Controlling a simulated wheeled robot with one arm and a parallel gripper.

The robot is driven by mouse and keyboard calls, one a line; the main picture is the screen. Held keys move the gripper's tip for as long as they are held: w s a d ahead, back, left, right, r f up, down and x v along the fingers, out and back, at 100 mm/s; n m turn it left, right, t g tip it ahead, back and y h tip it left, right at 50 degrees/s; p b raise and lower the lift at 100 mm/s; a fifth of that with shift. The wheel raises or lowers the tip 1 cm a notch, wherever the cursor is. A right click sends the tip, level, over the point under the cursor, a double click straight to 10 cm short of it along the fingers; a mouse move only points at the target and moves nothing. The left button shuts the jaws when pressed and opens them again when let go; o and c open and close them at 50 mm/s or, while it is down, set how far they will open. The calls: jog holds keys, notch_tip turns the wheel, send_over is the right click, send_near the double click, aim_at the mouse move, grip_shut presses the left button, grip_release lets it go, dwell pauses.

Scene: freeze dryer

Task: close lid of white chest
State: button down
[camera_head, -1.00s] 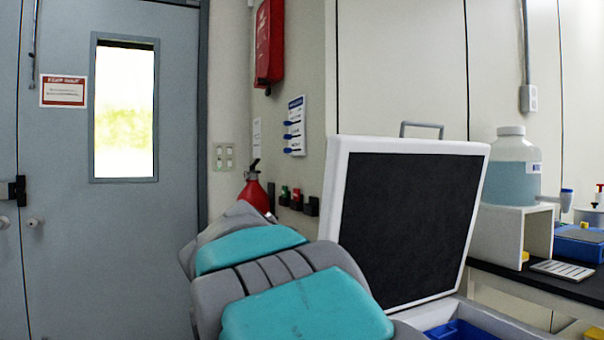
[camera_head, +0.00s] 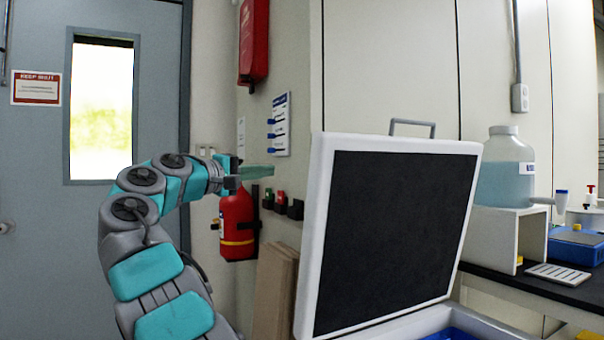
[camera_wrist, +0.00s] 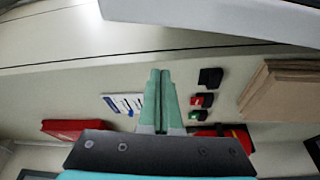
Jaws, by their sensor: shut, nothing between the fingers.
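The white chest (camera_head: 395,325) stands at the bottom right of the head view, with blue showing inside. Its lid (camera_head: 398,240) is raised, tilted slightly back, with a white frame, a dark inner panel and a grey handle (camera_head: 412,125) on its top edge. My gripper (camera_head: 258,172) is to the left of the lid, near the lid's upper height, apart from it. Its green fingers are together with nothing between them, as the wrist view (camera_wrist: 158,90) also shows. A white edge (camera_wrist: 220,18) crosses the top right of the wrist view, probably the lid.
A red fire extinguisher (camera_head: 238,222) hangs below my gripper by the wall. Brown boards (camera_head: 274,295) lean left of the chest. A red wall box (camera_head: 253,42) is above. A bench with a large bottle (camera_head: 505,168) stands at right. A grey door (camera_head: 45,220) is at left.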

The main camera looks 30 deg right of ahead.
jog(key=p+x, duration=0.1)
jog(key=x, duration=0.8)
jog(key=shift+d, duration=0.4)
jog(key=shift+s, duration=0.3)
jog(key=shift+s+f, duration=0.2)
jog(key=shift+s, duration=0.55)
jog(key=shift+s+f, duration=0.2)
jog(key=shift+s, duration=0.6)
jog(key=shift+s+f, duration=0.1)
